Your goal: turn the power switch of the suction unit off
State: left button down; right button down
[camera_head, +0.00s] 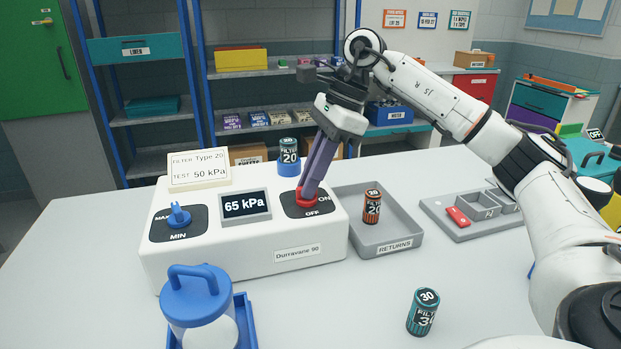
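The suction unit (243,256) is a white box on the table, with a display (245,204) reading 65 kPa. Its power switch (309,198) is a red knob on a dark plate marked ON at the right and OFF at the front. My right gripper (304,191) points down with its purple fingertips at the red knob. The fingers overlap in this view and cover part of the knob, so its pointing direction and whether they grip it are unclear. My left gripper is not in view.
A blue dial (179,216) sits on the unit's left. A blue-lidded jar (198,303) stands in front. The grey returns tray (400,238) at the right holds a red filter (372,206). A teal filter (422,312) stands at the table's front.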

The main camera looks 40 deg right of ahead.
jog(key=shift+m, duration=0.3)
jog(key=m+t+h, duration=0.1)
jog(key=m, duration=0.1)
jog(key=shift+s+a+m, duration=0.1)
jog(key=shift+m, duration=0.3)
jog(key=m, duration=0.2)
jog(key=m+t+h+p, duration=0.1)
jog(key=m, duration=0.2)
jog(key=shift+a+r+h, duration=0.1)
jog(key=shift+a+h, duration=0.05)
jog(key=shift+h, duration=0.15)
jog(key=m+h, duration=0.1)
jog(key=m, duration=0.2)
jog(key=m+h+p, duration=0.1)
jog(key=m, duration=0.1)
jog(key=shift+a+m, duration=0.2)
jog(key=shift+m, duration=0.2)
jog(key=shift+a+m+h+p, duration=0.1)
jog(key=shift+m+h+p, duration=0.65)
jog(key=shift+m, duration=1.05)
jog(key=c, duration=1.8)
grip_release()
